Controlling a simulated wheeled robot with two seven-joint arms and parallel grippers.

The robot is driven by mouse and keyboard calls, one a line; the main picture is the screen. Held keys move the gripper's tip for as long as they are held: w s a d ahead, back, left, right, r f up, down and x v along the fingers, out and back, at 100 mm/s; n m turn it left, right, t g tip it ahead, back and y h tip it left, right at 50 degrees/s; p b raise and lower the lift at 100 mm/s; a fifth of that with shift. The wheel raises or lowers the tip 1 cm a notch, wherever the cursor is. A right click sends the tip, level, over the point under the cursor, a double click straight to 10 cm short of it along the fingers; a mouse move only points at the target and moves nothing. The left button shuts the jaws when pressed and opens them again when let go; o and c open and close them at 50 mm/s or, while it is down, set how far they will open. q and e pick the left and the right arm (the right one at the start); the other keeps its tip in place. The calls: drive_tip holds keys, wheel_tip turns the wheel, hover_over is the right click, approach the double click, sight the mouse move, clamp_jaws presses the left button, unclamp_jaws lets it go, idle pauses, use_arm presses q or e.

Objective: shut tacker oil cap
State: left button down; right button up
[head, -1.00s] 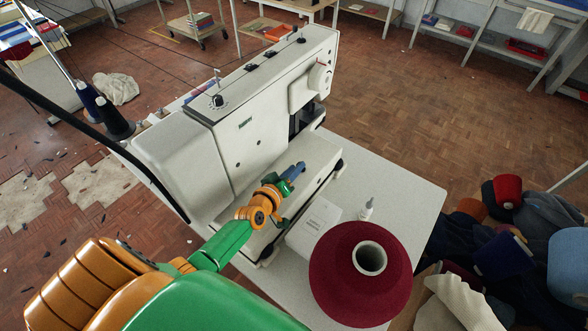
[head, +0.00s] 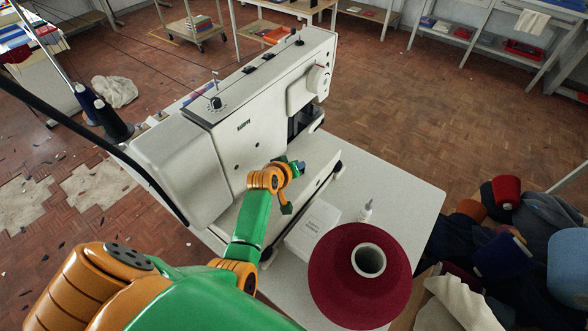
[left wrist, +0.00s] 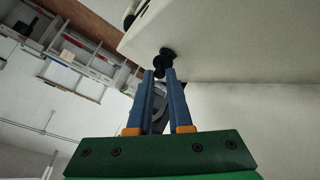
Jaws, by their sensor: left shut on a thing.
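The tacker is a large white sewing machine (head: 270,110) on a pale table in the head view. My left gripper (head: 300,167) is low at its near side, over the white lower bed, with its fingertips mostly foreshortened. In the left wrist view, the blue fingers of my left gripper (left wrist: 161,72) are nearly closed on a small black part (left wrist: 164,57), apparently the oil cap, beside a pale machine surface. Whether the cap is open or seated cannot be told. In the head view the gripper and arm hide it. My right gripper is not in view.
A large dark red thread cone (head: 345,285) stands on the table (head: 395,195) close to my left arm. A white box (head: 313,226) and a small white bottle (head: 366,211) are beside it. Piled fabric (head: 470,255) lies at the right.

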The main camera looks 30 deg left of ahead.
use_arm(q)
drive_tip(key=shift+w+d+g, duration=0.1)
drive_tip(key=shift+w+g, duration=0.3)
drive_tip(key=shift+g, duration=0.5)
drive_tip(key=shift+w+f+g+b, duration=0.15)
drive_tip(key=shift+w+g+b, duration=0.15)
drive_tip(key=shift+g, duration=0.4)
drive_tip(key=shift+w+d+f+m+g+y+b, duration=0.1)
drive_tip(key=shift+w+m+g+y+b, duration=0.05)
drive_tip(key=shift+g+b, duration=0.45)
drive_tip(key=shift+w+f+m+g+y+b, duration=0.1)
drive_tip(key=shift+w+m+g+y+b, duration=0.05)
drive_tip(key=shift+g+b, duration=0.4)
drive_tip(key=shift+g, duration=0.25)
drive_tip(key=shift+d, duration=0.1)
drive_tip(key=c, duration=0.8)
unclamp_jaws()
drive_tip(key=shift+c, duration=0.2)
drive_tip(key=shift+w, duration=0.1)
